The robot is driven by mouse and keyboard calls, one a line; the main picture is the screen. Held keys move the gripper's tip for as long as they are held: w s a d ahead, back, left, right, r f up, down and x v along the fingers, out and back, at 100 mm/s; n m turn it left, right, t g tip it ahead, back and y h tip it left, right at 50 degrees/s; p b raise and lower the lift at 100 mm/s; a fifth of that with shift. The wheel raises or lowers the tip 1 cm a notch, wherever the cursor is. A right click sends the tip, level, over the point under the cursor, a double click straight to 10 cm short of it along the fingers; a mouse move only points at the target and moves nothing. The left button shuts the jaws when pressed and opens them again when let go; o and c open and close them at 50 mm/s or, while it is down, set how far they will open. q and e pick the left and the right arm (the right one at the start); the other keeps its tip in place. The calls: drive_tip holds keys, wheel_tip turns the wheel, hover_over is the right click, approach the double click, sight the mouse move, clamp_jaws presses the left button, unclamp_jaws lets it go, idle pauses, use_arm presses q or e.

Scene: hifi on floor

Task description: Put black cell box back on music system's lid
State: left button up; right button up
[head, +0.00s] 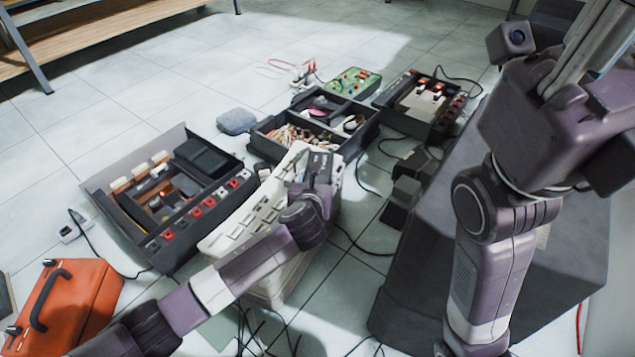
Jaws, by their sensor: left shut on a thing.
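My left gripper (318,172) is over the far right end of a cream-coloured case (250,222) with rows of slots, low in the middle. It is shut on a dark thing that looks like the black cell box; the fingers and the thing blend together, so its outline is unclear. I cannot tell whether that thing touches the case. An open dark electronic unit (140,228) with red switches and a black block (203,157) inside lies to the left. Which unit is the music system is not clear. My right arm stands at the right; its gripper is out of the frame.
A black divided tray (264,146) of small parts, a green board (352,82) and another dark unit (440,124) lie behind. An orange toolbox (85,305) is front left. A large dark box (410,285) fills the right. Cables cross the tiles.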

use_arm(q)
drive_tip(key=shift+r, duration=0.15)
drive_tip(key=o, duration=1.5)
drive_tip(key=shift+f, duration=0.25)
drive_tip(key=shift+r, duration=0.15)
